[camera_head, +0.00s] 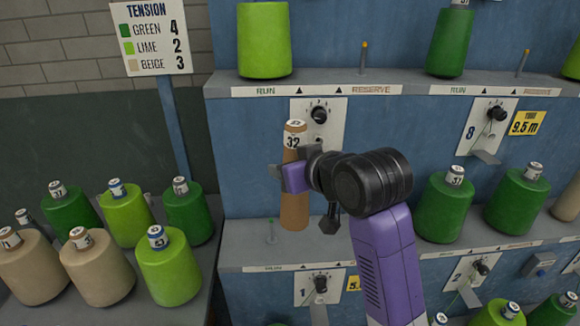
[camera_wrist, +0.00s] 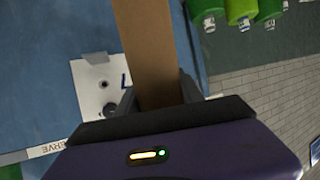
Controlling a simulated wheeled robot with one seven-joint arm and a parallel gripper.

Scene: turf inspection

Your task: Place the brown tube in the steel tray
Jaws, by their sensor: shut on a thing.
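The brown tube (camera_head: 294,212) is a tall, bare cone with a white cap marked 32. It is held roughly upright in front of the blue rack, above the lower shelf. My gripper (camera_head: 294,176) is shut around its middle. In the wrist view the tube (camera_wrist: 150,45) runs up from between the two fingers of my gripper (camera_wrist: 158,95). Its far end is cut off by the picture's edge there. I cannot make out a steel tray for certain in either view.
Green, lime and beige cones crowd the table (camera_head: 208,262) at left. A dial plate (camera_head: 318,118) is just behind the tube. More cones stand at right. A tension sign (camera_head: 150,38) stands at upper left.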

